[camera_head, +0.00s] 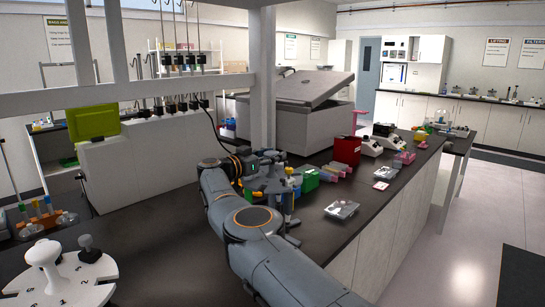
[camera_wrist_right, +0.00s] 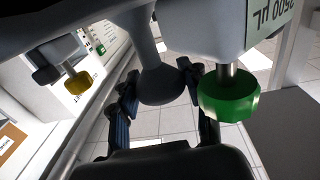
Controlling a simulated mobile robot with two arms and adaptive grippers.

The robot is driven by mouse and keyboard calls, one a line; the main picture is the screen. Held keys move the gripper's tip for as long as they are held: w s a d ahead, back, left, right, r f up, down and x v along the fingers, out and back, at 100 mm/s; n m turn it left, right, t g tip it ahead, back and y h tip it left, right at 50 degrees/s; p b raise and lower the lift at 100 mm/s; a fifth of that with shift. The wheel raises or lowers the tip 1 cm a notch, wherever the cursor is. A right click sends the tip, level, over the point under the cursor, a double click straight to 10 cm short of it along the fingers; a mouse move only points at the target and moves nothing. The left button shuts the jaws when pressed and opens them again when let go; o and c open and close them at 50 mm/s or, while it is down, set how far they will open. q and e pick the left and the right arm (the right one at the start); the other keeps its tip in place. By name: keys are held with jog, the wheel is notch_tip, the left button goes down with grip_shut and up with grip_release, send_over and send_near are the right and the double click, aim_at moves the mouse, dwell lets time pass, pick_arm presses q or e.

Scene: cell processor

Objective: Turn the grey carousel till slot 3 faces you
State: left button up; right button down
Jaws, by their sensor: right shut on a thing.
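My right gripper (camera_head: 268,178) is at the bench behind my forearm, among small parts with coloured knobs. In the right wrist view its fingers (camera_wrist_right: 160,82) are shut on a grey, round-ended handle (camera_wrist_right: 162,87). The handle's stem runs up to a grey body (camera_wrist_right: 205,25), which seems to be the grey carousel. A green knob (camera_wrist_right: 228,97) and a yellow knob (camera_wrist_right: 77,84) stick out from it, and an upside-down volume label (camera_wrist_right: 268,18) shows at its right. Slot numbers cannot be read there. My left gripper is out of view.
A white numbered carousel (camera_head: 85,289) with a white knob stands at the front left. A post (camera_head: 263,80) rises behind my wrist.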

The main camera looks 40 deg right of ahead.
jog(key=shift+w, duration=0.1)
jog(key=c, duration=0.6)
grip_release()
jog(key=shift+a, duration=0.2)
jog(key=a, duration=1.2)
